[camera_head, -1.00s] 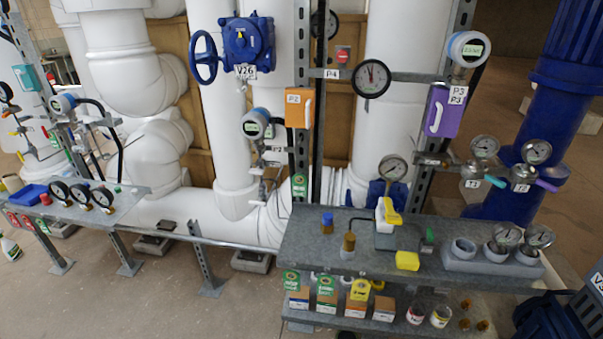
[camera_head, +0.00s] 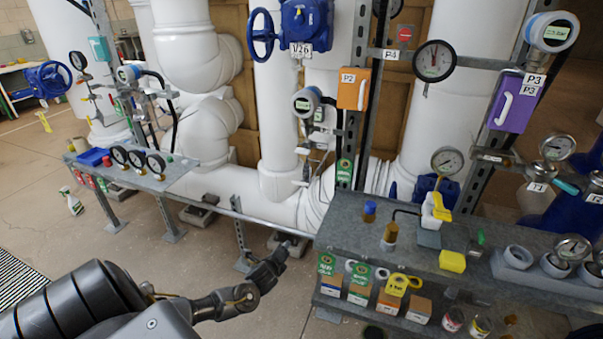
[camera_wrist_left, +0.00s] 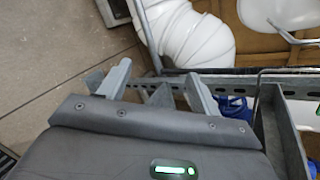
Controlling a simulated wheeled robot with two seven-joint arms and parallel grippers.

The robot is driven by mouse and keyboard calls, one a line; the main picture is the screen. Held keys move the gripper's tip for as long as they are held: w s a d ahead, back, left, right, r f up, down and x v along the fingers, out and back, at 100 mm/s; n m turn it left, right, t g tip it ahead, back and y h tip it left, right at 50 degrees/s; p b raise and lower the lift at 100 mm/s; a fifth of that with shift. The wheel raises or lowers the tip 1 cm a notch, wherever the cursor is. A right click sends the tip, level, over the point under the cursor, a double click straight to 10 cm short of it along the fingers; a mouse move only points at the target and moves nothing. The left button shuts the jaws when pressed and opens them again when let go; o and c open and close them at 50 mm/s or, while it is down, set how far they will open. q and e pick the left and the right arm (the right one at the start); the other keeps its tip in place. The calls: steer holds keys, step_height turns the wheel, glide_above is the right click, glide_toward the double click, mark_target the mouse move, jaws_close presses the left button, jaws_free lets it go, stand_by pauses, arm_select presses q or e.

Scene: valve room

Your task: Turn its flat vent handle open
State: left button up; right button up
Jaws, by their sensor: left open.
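Which vent handle is meant cannot be told. A transmitter (camera_head: 307,101) hangs beside the orange P2 box, with small silver valve fittings (camera_head: 312,170) under it; any flat handle there is too small to make out. A teal flat handle (camera_head: 566,187) sticks out by the T3 tag at the right. Another transmitter (camera_head: 128,74) with small valves stands at the left. My left gripper (camera_head: 268,270) is open and empty, low in front of the shelf's left end, apart from all fittings. Its spread fingers show in the left wrist view (camera_wrist_left: 160,88). My right gripper is out of view.
A grey shelf (camera_head: 350,228) with bottles, boxes and gauges stands at the right. A small bench (camera_head: 180,180) with three gauges stands at the left, joined by a low rail (camera_head: 270,228). White pipes and a blue valve (camera_head: 306,25) stand behind. The floor between is clear.

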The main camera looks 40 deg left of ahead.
arm_select(q)
steer(key=w+r+m+t+b, duration=0.1)
steer(key=w+r+m+t, duration=0.15)
steer(key=r, duration=0.65)
steer(key=w+r+m+t, duration=0.1)
steer(key=w+r+m, duration=0.25)
steer(key=r, duration=0.55)
steer(key=m+t, duration=0.3)
steer(key=m, duration=0.4)
glide_toward(301, 152)
steer(key=shift+g, duration=0.25)
steer(key=x, duration=0.2)
steer(key=p+x, duration=0.1)
steer(key=x, duration=0.2)
steer(key=p+x, duration=0.1)
steer(key=x, duration=0.1)
steer(key=shift+w+r, duration=0.3)
steer(key=shift+w, duration=0.15)
steer(key=shift+x, duration=0.8)
steer(key=shift+f, duration=0.1)
steer(key=c, duration=1)
